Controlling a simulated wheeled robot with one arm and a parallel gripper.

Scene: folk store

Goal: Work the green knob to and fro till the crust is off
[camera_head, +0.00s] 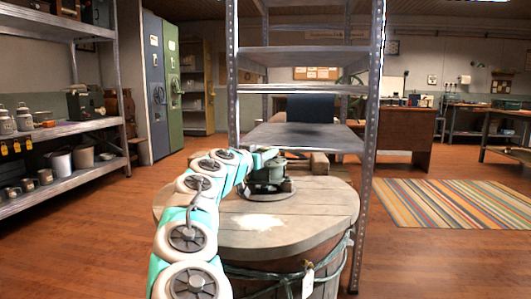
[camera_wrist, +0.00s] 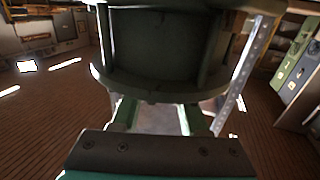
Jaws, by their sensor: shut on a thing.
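A dark green metal device (camera_head: 270,174) stands on a round base plate on top of a wooden barrel table (camera_head: 330,215). My gripper (camera_head: 264,155) is at the upper part of this device, in contact with it as far as I can tell. In the wrist view a dark green flanged drum, the green knob (camera_wrist: 158,50), fills the upper middle. The two pale green fingers of my gripper (camera_wrist: 157,118) run up to it, one on each side, and are shut on it. Their tips are hidden by the rim. I cannot make out any crust on it.
A pale powdery patch (camera_head: 258,222) lies on the barrel top before the device. A metal shelf rack (camera_head: 366,150) stands close behind and right of the barrel. Shelves with pots (camera_head: 60,160) are at left. A striped rug (camera_head: 450,205) lies on open floor at right.

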